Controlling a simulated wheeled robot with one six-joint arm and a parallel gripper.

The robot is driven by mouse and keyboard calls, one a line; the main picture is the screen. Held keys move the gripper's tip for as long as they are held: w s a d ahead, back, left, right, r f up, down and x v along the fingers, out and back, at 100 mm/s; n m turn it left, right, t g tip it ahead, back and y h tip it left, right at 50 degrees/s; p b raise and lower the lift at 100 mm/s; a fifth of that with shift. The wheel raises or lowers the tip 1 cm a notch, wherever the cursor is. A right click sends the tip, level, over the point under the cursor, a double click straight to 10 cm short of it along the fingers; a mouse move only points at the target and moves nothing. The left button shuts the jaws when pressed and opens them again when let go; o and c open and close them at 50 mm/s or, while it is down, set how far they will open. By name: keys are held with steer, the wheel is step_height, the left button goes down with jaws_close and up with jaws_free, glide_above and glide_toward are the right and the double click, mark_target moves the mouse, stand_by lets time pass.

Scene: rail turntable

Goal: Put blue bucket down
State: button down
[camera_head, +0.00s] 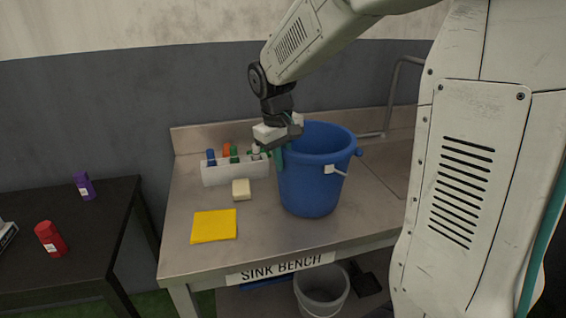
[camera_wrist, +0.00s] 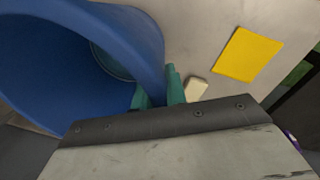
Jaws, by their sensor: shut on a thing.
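The blue bucket (camera_head: 310,185) is upright at the sink bench (camera_head: 190,255), right of the yellow cloth. Whether its base touches the bench top is hard to tell. My gripper (camera_head: 279,154) is at the bucket's left rim, with its teal fingers shut on the wall. In the wrist view the bucket (camera_wrist: 130,40) fills the upper left, and the teal fingers of my gripper (camera_wrist: 158,92) pinch its rim. The bucket's inside is mostly hidden in the head view.
A yellow cloth (camera_head: 214,225), a cream block (camera_head: 241,190) and a white caddy (camera_head: 222,174) with several bottles are on the bench. A dark table (camera_head: 90,245) at left holds a red can (camera_head: 50,239) and a purple can (camera_head: 84,186). A white bucket (camera_head: 320,290) stands below.

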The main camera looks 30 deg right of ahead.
steer(key=shift+f, duration=0.6)
steer(key=c, duration=1.4)
jaws_free()
steer(key=shift+f, duration=0.1)
steer(key=shift+c, duration=0.2)
step_height(320, 180, up, 11)
steer(key=a, duration=0.1)
steer(key=s+a+f, duration=0.2)
steer(key=s, duration=1.1)
steer(key=s+a+f+m+t+y, duration=0.1)
steer(key=s+a+f, duration=0.2)
steer(key=s, duration=1)
steer(key=shift+a+y, duration=0.3)
